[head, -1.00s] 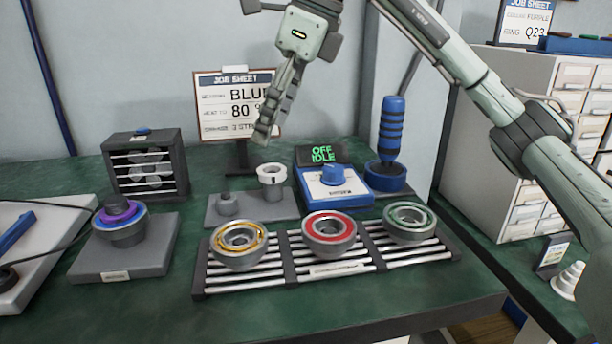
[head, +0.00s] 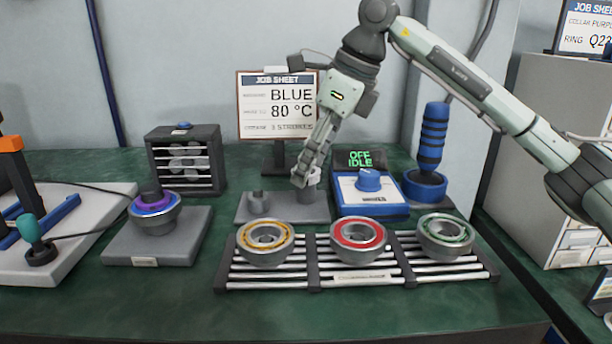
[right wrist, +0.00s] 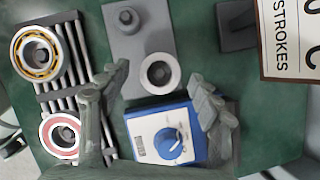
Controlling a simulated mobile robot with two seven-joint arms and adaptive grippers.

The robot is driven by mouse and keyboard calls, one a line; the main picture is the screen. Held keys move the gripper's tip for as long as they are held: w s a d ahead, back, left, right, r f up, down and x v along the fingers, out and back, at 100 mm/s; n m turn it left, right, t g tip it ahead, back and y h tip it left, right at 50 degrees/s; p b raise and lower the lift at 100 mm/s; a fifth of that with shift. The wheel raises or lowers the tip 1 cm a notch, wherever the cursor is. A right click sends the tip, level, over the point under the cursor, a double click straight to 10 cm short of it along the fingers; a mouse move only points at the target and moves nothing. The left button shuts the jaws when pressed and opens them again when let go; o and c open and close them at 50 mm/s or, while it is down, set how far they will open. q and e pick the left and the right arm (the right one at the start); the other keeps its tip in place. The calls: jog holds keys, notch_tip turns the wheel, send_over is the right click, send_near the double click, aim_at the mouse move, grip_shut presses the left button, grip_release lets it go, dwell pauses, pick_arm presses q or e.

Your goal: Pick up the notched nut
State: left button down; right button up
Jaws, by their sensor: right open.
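The notched nut is a pale ring on a short grey post of a grey base plate (head: 282,213). In the head view only a pale bit of the nut (head: 314,177) shows behind my fingers. In the right wrist view the whole nut (right wrist: 147,74) shows from above, with the dark hole of the ring in its middle. My right gripper (head: 303,178) is open and points down at the nut. In the right wrist view its fingers (right wrist: 158,82) are apart on either side of the nut, with nothing held. I cannot tell whether they touch it. My left gripper is not in view.
A blue heater box (head: 370,204) with a dial stands close to the right of the nut. A rack (head: 290,276) with several bearings is in front. A smaller grey peg (head: 257,200) stands left of the nut. A job sheet (head: 279,104) stands behind.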

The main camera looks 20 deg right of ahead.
jog(key=c, duration=1.3)
jog(key=shift+c, duration=0.2)
